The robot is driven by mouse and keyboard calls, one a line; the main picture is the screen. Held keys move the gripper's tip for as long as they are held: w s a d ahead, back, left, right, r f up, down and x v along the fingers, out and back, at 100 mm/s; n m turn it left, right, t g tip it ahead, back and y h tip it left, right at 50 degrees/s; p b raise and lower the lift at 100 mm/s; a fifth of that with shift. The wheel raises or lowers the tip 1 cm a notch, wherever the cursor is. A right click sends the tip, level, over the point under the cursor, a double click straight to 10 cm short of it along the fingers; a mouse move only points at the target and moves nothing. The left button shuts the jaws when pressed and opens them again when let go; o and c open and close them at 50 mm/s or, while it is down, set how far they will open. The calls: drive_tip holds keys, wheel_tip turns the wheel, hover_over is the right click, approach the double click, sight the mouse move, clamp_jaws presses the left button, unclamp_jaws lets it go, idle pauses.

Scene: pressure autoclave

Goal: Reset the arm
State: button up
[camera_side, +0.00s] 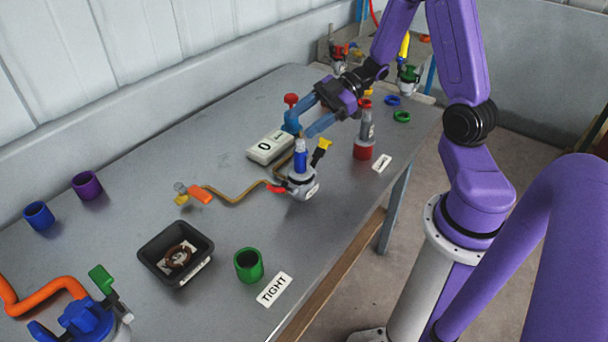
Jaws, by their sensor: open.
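My gripper (300,130) has two blue fingers spread apart with nothing seen between them. It hangs over the table (215,145), just above a small grey device (301,185). The device has a blue upright top (300,156), a yellow handle (324,143) and a red end at its left. I cannot tell whether the fingertips touch the blue top. A red knob (291,100) shows behind the left finger.
A white box marked 0 (269,147) and a bottle in a red cup (363,149) stand nearby. A hose leads to an orange fitting (200,196). A black tray (165,277), green cup (248,265) and blue and purple cups (88,187) occupy the near and left table.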

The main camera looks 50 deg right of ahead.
drive_tip(key=w+a+r+m+t+h, duration=0.1)
drive_tip(key=a+r+m+t+h, duration=0.15)
drive_tip(key=a+h, duration=0.5)
drive_tip(key=s+g+h, duration=0.4)
drive_tip(key=s+g, duration=0.3)
drive_tip(key=s, duration=1.6)
drive_tip(key=shift+a+r+g, duration=0.25)
drive_tip(key=shift+a+g, duration=0.1)
drive_tip(key=shift+a, duration=0.1)
drive_tip(key=shift+m, duration=0.25)
